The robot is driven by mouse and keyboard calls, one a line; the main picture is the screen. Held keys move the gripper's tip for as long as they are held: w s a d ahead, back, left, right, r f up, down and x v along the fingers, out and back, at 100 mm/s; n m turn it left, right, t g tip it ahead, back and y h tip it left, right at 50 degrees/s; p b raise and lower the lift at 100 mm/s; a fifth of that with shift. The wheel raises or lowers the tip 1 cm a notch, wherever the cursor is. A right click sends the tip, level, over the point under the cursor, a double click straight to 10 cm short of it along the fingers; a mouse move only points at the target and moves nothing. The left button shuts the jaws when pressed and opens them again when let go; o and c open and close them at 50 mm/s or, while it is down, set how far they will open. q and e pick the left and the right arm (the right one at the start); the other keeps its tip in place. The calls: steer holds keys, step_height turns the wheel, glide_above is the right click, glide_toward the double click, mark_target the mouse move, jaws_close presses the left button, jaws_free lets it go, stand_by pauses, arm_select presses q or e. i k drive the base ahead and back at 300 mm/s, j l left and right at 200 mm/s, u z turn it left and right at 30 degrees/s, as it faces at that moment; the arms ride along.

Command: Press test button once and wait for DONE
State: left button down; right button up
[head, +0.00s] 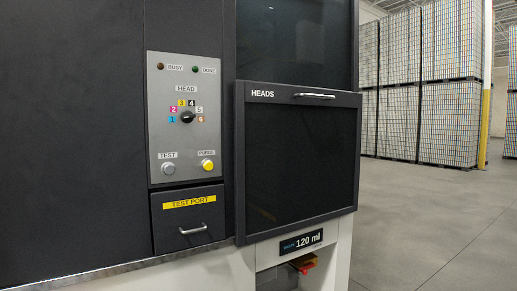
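The TEST button (168,168) is a round grey-white button at the lower left of the grey control panel (184,138) in the head view. The DONE lamp (195,69) at the panel's upper right is dark green and looks unlit. The BUSY lamp (161,67) to its left is dark brown and looks unlit. The black HEAD knob (187,117) sits mid-panel among coloured numbers; which number it points at is hard to tell. Neither of my grippers is in view.
A yellow PURGE button (208,165) is right of TEST. Below is the closed TEST PORT drawer (190,220) with a handle. The dark HEADS door (298,165) is shut and protrudes at right. A display (301,242) reads 120 ml. Floor (440,215) is clear at right, before stacked pallets (420,80).

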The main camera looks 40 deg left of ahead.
mark_target(169, 169)
steer(key=u, duration=1.65)
